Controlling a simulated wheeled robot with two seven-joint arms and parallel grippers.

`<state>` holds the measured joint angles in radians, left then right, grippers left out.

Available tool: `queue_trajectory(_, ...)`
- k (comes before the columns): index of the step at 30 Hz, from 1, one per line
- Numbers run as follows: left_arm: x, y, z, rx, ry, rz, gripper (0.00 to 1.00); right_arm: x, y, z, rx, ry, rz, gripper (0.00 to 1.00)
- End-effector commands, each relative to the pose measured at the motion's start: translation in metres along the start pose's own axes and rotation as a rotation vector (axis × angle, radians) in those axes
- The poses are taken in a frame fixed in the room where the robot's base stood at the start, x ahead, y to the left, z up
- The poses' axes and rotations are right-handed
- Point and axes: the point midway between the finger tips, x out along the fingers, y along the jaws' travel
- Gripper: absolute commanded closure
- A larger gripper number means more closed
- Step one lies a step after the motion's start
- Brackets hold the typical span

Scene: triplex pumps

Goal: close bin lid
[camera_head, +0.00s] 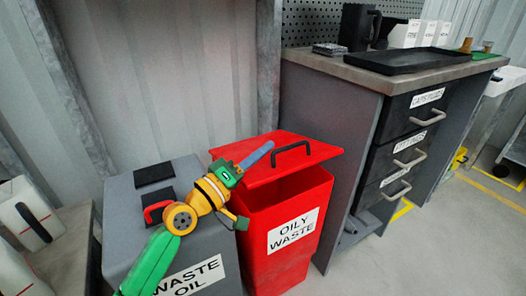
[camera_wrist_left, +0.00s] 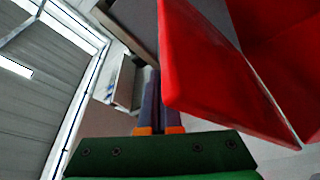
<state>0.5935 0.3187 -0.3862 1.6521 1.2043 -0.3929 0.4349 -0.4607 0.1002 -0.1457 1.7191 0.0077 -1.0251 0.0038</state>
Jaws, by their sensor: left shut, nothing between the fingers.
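The red bin (camera_head: 262,235) labelled OILY WASTE stands left of the workbench. Its red lid (camera_head: 312,150), with a black handle (camera_head: 293,150), is raised at an angle, and the dark opening shows below it. My left gripper (camera_head: 268,147) reaches in from the left, its shut, empty fingers over the lid's left part. In the left wrist view the closed fingers (camera_wrist_left: 160,90) lie beside the edge of a red panel (camera_wrist_left: 195,75), apparently the lid; whether they touch it, I cannot tell. My right gripper is not in view.
A grey WASTE OIL bin (camera_head: 120,240) stands left of the red bin, under my left arm. The grey workbench (camera_head: 350,75) with drawers stands close on the right, with a black tray (camera_head: 420,60) on top. The corrugated wall is behind. Floor is clear at front right.

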Motion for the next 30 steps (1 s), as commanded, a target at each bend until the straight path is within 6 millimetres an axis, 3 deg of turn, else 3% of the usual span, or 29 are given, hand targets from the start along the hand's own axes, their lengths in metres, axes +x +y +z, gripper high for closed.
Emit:
queue_trajectory(18, -0.002, -0.004, 0.001, -0.001, 0.0, -0.001, 1.0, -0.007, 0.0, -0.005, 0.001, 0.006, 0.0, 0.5)
queue_trajectory(27, -0.059, -0.005, 0.002, 0.0, -0.001, -0.003, 1.0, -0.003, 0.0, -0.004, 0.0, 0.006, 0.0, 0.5)
queue_trajectory(28, -0.063, -0.006, 0.002, 0.001, -0.001, -0.004, 1.0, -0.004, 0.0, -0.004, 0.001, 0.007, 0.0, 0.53)
queue_trajectory(30, -0.07, -0.004, 0.002, 0.0, 0.0, -0.002, 1.0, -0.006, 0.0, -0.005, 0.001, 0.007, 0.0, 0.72)
